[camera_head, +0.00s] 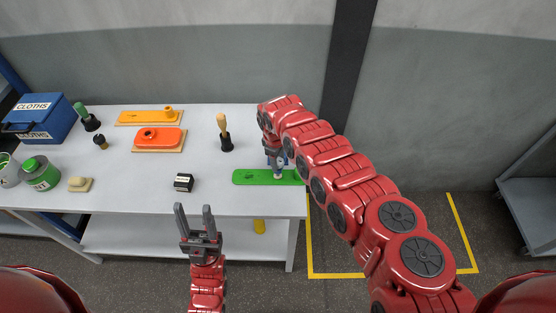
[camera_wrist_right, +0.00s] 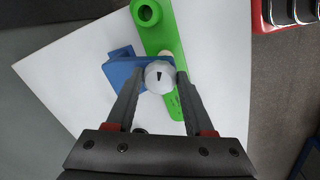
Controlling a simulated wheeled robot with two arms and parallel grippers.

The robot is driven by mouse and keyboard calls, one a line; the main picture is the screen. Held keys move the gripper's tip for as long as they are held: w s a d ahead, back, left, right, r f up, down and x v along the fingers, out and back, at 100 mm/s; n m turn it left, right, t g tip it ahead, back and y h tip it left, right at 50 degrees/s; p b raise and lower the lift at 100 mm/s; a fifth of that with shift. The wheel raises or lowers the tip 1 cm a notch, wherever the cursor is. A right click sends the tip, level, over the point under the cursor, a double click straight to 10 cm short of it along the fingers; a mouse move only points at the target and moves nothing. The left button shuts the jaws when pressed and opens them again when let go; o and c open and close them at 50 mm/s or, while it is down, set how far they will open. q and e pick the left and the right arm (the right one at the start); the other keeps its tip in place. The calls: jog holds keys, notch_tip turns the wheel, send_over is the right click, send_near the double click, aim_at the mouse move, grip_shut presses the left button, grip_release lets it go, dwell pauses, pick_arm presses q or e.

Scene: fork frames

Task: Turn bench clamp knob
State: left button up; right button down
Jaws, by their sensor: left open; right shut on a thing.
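The bench clamp is blue (camera_wrist_right: 122,69) in the right wrist view and sits by a long green piece (camera_wrist_right: 182,48). Its round pale grey knob (camera_wrist_right: 158,77) has a dark mark on its face. My right gripper (camera_wrist_right: 161,78) has one finger on each side of the knob and is shut on it. In the head view, my right gripper (camera_head: 277,163) reaches down over the green piece (camera_head: 252,177) at the table's right end, and my arm hides most of the clamp. My left gripper (camera_head: 195,212) is open and empty before the table's front edge.
The white table (camera_head: 150,196) also bears an orange block (camera_head: 172,140), a yellow-orange plate (camera_head: 138,118), a wooden-handled tool (camera_head: 222,124), a small black box (camera_head: 184,182), a green can (camera_head: 42,178) and a blue cloths box (camera_head: 50,112). The table's middle is mostly clear.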

jog(key=shift+c, duration=1.4)
grip_release()
jog(key=shift+r, duration=0.5)
notch_tip(320, 180, up, 16)
jog(key=s+b, duration=0.2)
jog(key=b, duration=0.2)
jog(key=shift+a+r+b, duration=0.15)
jog(key=shift+a+b, duration=0.2)
jog(key=shift+a, duration=0.1)
